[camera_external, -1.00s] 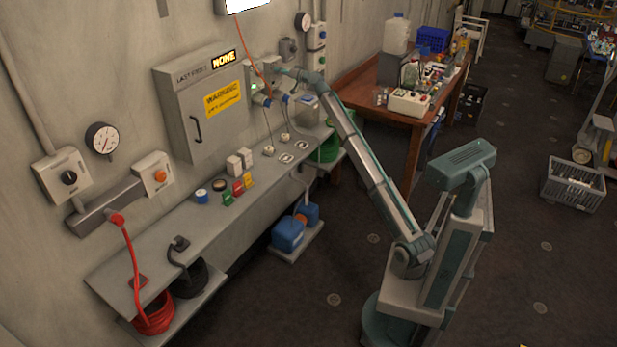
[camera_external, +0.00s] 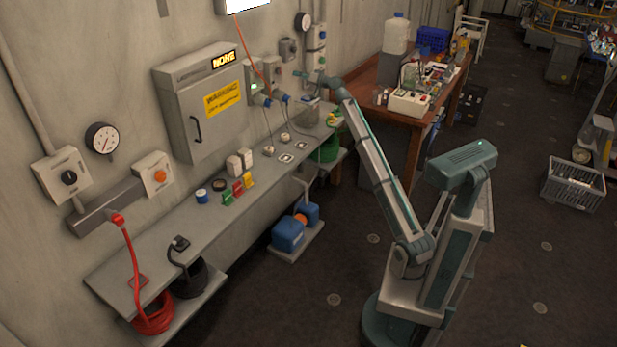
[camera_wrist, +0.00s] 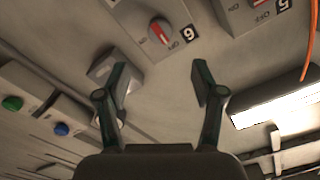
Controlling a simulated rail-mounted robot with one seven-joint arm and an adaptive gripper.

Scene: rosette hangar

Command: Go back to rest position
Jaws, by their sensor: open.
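My gripper (camera_wrist: 158,95) is open in the wrist view, its two fingers apart with nothing between them. Behind the fingers is the wall with a grey switch box with a red knob (camera_wrist: 160,32), labelled 6. In the external view my gripper (camera_external: 300,75) is small, at the end of my raised arm, in front of the wall above the far end of the shelf. Its fingers are too small to make out there.
The long wall shelf (camera_external: 150,250) carries small coloured blocks and sockets. A grey cabinet (camera_external: 180,130) and a gauge (camera_external: 101,138) are on the wall. A wooden table (camera_external: 362,82) with a jug and tools stands behind my arm. A grey crate (camera_external: 572,186) is on the floor at right.

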